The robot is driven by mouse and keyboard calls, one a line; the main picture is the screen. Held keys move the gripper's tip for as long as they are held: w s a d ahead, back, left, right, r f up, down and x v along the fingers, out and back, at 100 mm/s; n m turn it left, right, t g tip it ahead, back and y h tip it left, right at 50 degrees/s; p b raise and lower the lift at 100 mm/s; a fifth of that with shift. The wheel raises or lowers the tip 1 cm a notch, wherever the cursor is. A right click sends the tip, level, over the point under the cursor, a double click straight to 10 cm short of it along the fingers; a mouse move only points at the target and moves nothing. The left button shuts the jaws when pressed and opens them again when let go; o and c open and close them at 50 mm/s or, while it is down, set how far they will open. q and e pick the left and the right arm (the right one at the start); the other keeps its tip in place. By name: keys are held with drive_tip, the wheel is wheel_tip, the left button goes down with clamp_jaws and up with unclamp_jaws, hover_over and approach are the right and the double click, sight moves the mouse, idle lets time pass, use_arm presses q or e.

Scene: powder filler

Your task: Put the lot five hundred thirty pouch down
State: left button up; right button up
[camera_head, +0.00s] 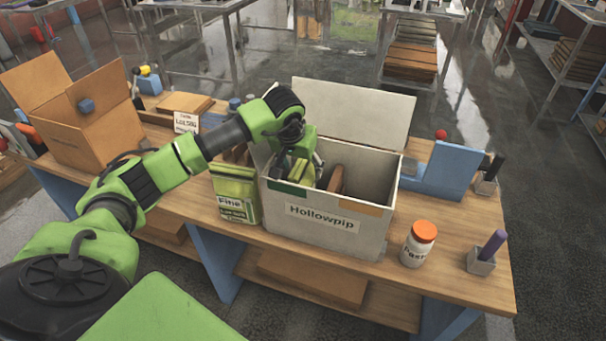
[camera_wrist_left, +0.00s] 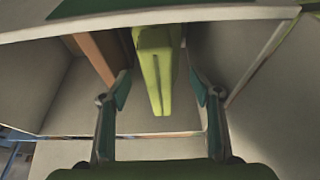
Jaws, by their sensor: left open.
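My left gripper (camera_head: 297,163) reaches down into the white open box (camera_head: 315,230) labelled "Hollowpip". In the wrist view my left gripper (camera_wrist_left: 160,88) has its two green-padded fingers spread apart. A yellow-green pouch (camera_head: 300,170) is inside the box by the gripper. In the wrist view this pouch (camera_wrist_left: 158,62) lies between the fingers, with visible gaps on both sides. Another yellow-green labelled pouch (camera_head: 237,195) stands on the table against the box's left side. I cannot read a lot number on either pouch. My right gripper is not in view.
A brown divider (camera_head: 336,180) is inside the box. A white jar with an orange lid (camera_head: 419,243), a purple-handled holder (camera_head: 487,252) and a blue stand (camera_head: 445,172) are at right. An open cardboard box (camera_head: 85,125) and a white card (camera_head: 186,122) are at left.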

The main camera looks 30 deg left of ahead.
use_arm(q)
drive_tip(key=b+v, duration=0.1)
drive_tip(key=v, duration=0.7)
drive_tip(key=shift+s+f, duration=0.1)
